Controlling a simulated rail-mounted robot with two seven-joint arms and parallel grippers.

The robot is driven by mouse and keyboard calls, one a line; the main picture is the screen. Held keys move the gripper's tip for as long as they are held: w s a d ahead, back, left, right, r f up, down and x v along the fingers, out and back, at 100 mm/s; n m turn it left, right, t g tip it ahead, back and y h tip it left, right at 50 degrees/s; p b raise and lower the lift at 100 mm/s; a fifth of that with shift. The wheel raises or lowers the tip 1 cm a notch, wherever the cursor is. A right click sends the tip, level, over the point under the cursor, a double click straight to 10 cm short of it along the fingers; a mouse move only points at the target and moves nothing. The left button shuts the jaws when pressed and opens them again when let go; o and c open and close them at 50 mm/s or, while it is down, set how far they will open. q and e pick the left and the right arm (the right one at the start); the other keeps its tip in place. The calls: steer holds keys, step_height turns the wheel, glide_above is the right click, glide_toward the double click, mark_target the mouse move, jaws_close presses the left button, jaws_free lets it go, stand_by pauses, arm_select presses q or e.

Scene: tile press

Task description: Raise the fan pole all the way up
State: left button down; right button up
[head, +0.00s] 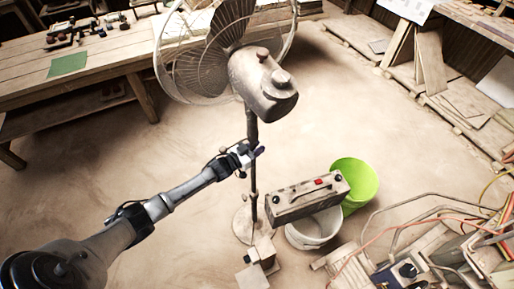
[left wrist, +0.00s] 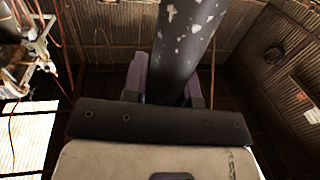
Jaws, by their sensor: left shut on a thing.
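The standing fan has a dusty motor head (head: 262,82) and a wire cage at the top centre of the head view. Its dark fan pole (head: 252,126) runs down to a round base (head: 242,226) on the floor. My left gripper (head: 254,153) reaches in from the left and is shut on the pole, below the motor head. In the left wrist view the scuffed pole (left wrist: 187,45) rises between the two purple-grey fingers of the left gripper (left wrist: 166,88). My right gripper is in neither view.
A dusty box with a handle (head: 306,198) sits above a white bucket (head: 314,230), beside a green bucket (head: 357,182). Small blocks (head: 262,252) lie near the fan base. Cables and equipment crowd the lower right. A wooden workbench (head: 110,72) stands behind left.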

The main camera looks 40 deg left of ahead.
arm_select(q)
steer(key=shift+r+p, duration=0.95)
steer(key=shift+r, duration=0.7)
steer(key=c, duration=0.9)
jaws_free()
steer(key=shift+f, duration=0.1)
steer(key=shift+s, duration=0.1)
steer(key=p+v, duration=0.1)
steer(key=v, duration=1.2)
steer(key=shift+s, duration=0.3)
